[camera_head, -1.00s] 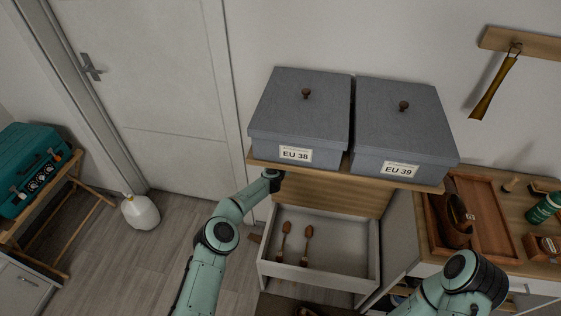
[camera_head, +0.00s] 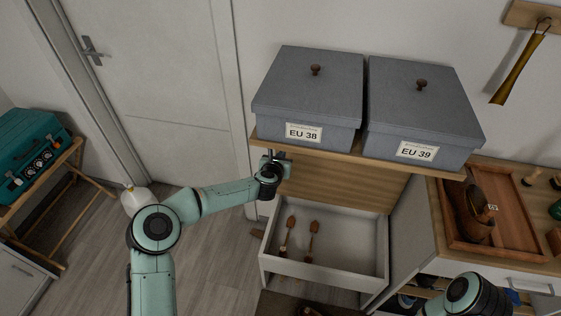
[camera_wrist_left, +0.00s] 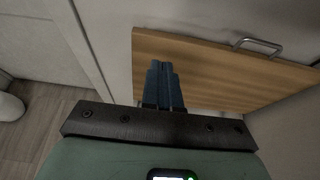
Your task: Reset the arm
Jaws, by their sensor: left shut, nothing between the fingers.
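My left gripper (camera_head: 277,157) is beside the left end of the wooden shelf that bears two grey boxes, close to its front edge.
Grey boxes labelled EU 38 (camera_head: 310,95) and EU 39 (camera_head: 420,110) stand on the shelf. An open white drawer (camera_head: 350,230) below holds two brown-headed items (camera_head: 288,236). A wooden tray (camera_head: 510,215) is at right.

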